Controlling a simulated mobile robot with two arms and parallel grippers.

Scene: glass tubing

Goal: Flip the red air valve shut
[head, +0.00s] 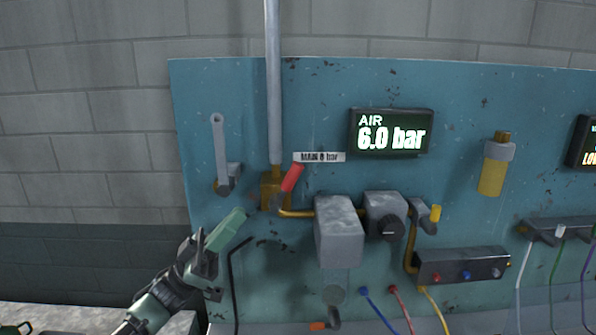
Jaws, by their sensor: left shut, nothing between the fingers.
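The red valve handle (292,178) is on the blue-green panel, left of centre. It slants up and to the right from the brass valve body (270,190) at the foot of the vertical grey pipe. The air display (390,132) reads 6.0 bar. My left gripper (240,215) comes up from the lower left, with its green fingers shut and empty. In the picture its tips are below and left of the red handle, with a gap between them; the depth of that gap is hard to judge. My right gripper is out of view.
A grey lever (220,147) is mounted at the panel's upper left. A grey box (338,230) and a regulator with a black knob (384,214) stick out to the right of the valve. A black hex key (234,285) hangs below. A small orange handle (318,326) is at the bottom.

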